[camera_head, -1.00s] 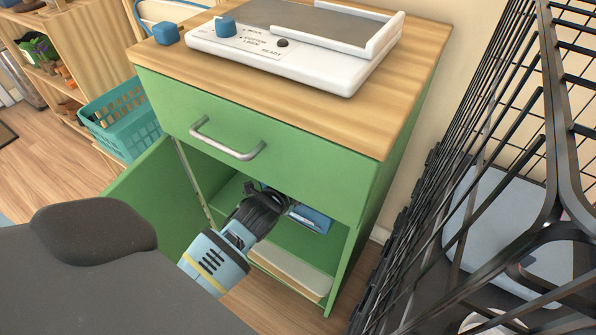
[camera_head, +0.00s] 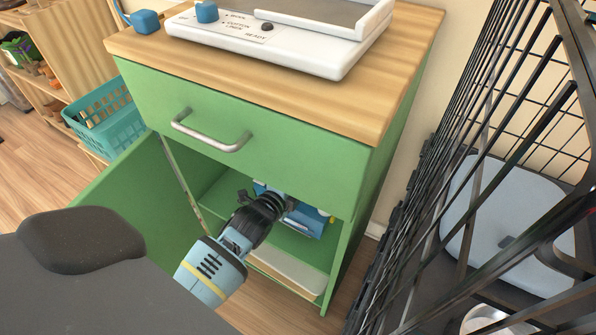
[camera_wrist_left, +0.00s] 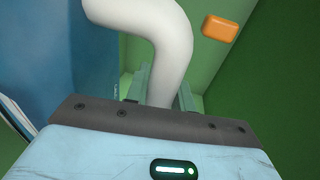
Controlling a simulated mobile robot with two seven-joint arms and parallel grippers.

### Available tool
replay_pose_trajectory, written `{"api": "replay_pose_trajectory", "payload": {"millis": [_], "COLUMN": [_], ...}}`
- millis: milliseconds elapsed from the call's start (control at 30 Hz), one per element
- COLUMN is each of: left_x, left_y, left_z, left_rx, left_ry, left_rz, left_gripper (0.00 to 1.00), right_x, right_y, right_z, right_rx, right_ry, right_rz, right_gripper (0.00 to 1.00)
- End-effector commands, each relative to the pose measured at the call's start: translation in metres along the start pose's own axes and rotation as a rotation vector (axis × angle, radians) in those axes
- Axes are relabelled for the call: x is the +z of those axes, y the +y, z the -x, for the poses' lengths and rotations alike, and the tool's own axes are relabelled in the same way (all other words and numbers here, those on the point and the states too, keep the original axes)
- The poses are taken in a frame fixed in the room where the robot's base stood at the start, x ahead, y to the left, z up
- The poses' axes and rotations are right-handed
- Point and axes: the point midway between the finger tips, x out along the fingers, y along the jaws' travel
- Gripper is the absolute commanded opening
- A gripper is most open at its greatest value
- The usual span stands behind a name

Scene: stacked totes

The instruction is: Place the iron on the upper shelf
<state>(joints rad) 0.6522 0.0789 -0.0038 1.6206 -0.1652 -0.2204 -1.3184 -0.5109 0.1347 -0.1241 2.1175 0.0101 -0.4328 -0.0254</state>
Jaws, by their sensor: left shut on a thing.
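The iron (camera_head: 308,222) is a blue and white thing inside the green cabinet, partly hidden by my gripper and the drawer front. My left gripper (camera_head: 284,203) reaches through the open cabinet front. In the left wrist view it is shut on a white curved handle (camera_wrist_left: 172,55), which looks like the iron's. A large blue surface (camera_wrist_left: 65,60) fills the left of that view, and an orange block (camera_wrist_left: 220,27) shows at upper right. The cabinet's upper shelf (camera_head: 285,240) lies below the iron; I cannot tell whether they touch. My right gripper is not in view.
The cabinet door (camera_head: 150,195) stands open at left. White flat items (camera_head: 285,270) lie on the level below. A white iron station (camera_head: 290,45) and a blue block (camera_head: 146,21) stand on top. A black wire cage (camera_head: 480,160) is close on the right.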

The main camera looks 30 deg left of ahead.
Motion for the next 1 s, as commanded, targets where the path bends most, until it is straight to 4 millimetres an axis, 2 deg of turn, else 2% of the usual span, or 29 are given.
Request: {"api": "replay_pose_trajectory", "payload": {"millis": [100,567,600,767,1000], "left_x": [0.000,0.000,0.000,0.000,0.000], "left_y": [0.012,0.014,0.020,0.019,0.019], "left_z": [-0.006,-0.009,-0.008,-0.008,-0.008], "left_rx": [-0.011,-0.012,-0.001,-0.001,-0.001], "left_ry": [0.000,0.001,0.000,0.000,0.000], "left_rz": [0.000,-0.002,-0.002,-0.002,-0.002], "left_gripper": [0.00,0.00,0.25,0.46,0.46], "right_x": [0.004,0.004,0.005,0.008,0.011], "right_y": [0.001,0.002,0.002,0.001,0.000], "right_z": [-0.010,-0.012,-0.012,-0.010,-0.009], "right_rx": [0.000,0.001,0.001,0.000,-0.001], "right_ry": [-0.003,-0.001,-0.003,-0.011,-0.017], "right_rz": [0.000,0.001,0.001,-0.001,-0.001], "right_gripper": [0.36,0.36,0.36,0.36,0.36]}}
